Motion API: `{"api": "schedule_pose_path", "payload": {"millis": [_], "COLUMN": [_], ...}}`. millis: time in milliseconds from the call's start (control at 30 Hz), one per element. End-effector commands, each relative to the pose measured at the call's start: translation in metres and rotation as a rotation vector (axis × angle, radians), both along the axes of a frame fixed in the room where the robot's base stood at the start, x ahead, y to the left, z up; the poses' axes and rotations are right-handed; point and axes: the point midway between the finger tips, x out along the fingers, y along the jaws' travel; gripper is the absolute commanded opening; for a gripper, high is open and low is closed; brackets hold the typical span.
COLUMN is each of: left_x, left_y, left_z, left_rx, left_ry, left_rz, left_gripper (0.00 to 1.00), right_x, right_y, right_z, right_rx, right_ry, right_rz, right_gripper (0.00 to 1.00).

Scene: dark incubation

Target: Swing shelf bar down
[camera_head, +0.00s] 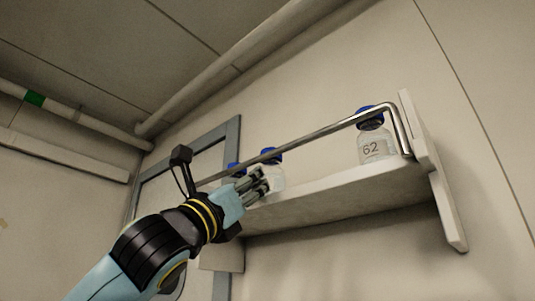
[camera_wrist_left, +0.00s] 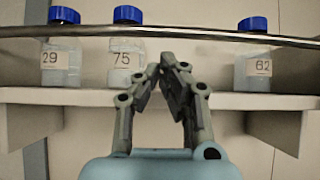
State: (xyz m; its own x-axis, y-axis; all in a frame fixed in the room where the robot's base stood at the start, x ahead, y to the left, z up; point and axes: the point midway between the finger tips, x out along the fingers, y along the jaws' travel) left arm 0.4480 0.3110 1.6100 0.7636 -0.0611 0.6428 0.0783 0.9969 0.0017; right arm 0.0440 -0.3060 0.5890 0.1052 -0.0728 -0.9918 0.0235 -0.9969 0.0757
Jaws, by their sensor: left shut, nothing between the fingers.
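The metal shelf bar (camera_head: 310,134) runs across the front of the wall shelf, level with the bottles' upper parts, and bends down at its right end. It also crosses the left wrist view (camera_wrist_left: 215,34) in front of the bottles. My left gripper (camera_head: 262,181) is at the shelf front, just below the bar in the head view. In the left wrist view its fingertips (camera_wrist_left: 167,62) meet, shut and empty, below the bar. I cannot tell whether they touch it. My right gripper is not in view.
Blue-capped bottles labelled 29 (camera_wrist_left: 61,60), 75 (camera_wrist_left: 125,60) and 62 (camera_wrist_left: 254,68) stand on the shelf (camera_head: 330,200) behind the bar. A bracket (camera_head: 428,165) closes the right end. A grey frame (camera_head: 232,135) is on the wall at left.

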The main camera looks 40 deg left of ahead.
Motion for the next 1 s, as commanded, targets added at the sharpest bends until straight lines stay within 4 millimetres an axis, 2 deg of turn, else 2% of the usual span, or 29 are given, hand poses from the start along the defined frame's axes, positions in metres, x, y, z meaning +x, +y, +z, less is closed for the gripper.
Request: {"api": "schedule_pose_path", "payload": {"millis": [33,100,333,800,1000], "left_x": [0.007,0.015,0.034,0.037,0.036], "left_y": [0.001,0.000,-0.002,-0.003,-0.002], "left_z": [0.012,0.018,0.031,0.031,0.029], "left_rx": [-0.010,-0.010,-0.004,-0.001,-0.006], "left_ry": [0.000,0.000,-0.001,-0.002,-0.037], "left_rz": [-0.002,-0.002,-0.002,-0.001,0.001], "left_gripper": [0.00,0.00,0.00,0.00,0.00], "right_x": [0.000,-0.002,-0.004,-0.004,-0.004], "right_y": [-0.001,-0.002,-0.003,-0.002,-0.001], "right_z": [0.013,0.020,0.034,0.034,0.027], "right_rx": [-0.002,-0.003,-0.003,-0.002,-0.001], "right_ry": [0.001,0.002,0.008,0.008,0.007], "right_rz": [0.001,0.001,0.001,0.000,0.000], "right_gripper": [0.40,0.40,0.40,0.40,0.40]}}
